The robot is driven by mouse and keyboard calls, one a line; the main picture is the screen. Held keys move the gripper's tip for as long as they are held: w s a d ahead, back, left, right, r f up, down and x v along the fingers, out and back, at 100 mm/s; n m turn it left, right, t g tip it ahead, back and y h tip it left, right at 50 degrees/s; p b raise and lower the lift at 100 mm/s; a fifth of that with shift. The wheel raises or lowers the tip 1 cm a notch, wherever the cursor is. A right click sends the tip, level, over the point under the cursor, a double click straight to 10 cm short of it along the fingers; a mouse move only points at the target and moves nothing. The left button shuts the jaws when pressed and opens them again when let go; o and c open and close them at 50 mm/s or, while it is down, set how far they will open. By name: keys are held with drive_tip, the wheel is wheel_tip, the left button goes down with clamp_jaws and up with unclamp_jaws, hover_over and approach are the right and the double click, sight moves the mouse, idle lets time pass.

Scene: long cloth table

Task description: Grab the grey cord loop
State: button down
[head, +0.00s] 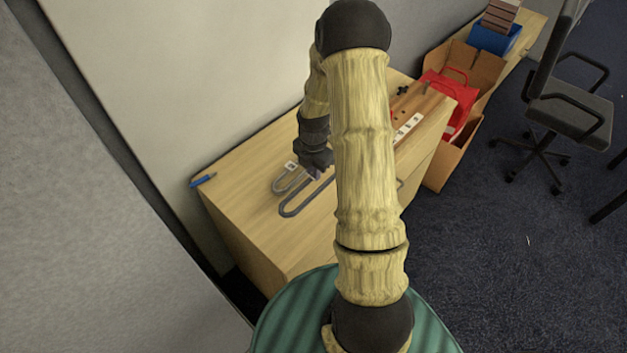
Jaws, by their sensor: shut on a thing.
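The grey cord loop (283,211) is a long, narrow U shape on the wooden table, left of my arm. My gripper (315,174) is at its upper right end, with the fingers pointing down, and is shut on it. The rounded end of the loop extends down and left from the fingers. The fingertips are small and dark here, and my arm hides part of the area to the right. I cannot tell whether the loop is lifted off the table.
A smaller grey loop (277,187) with a white tag lies close by on the left. A blue pen-like object (203,180) lies at the table's left end. An open cardboard box (447,165) with a red item (462,91) stands to the right. An office chair (568,110) stands farther right.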

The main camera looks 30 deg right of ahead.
wheel_tip(320, 180, up, 4)
drive_tip(key=shift+r, duration=0.1)
drive_tip(key=shift+a, duration=0.15)
idle(0.5)
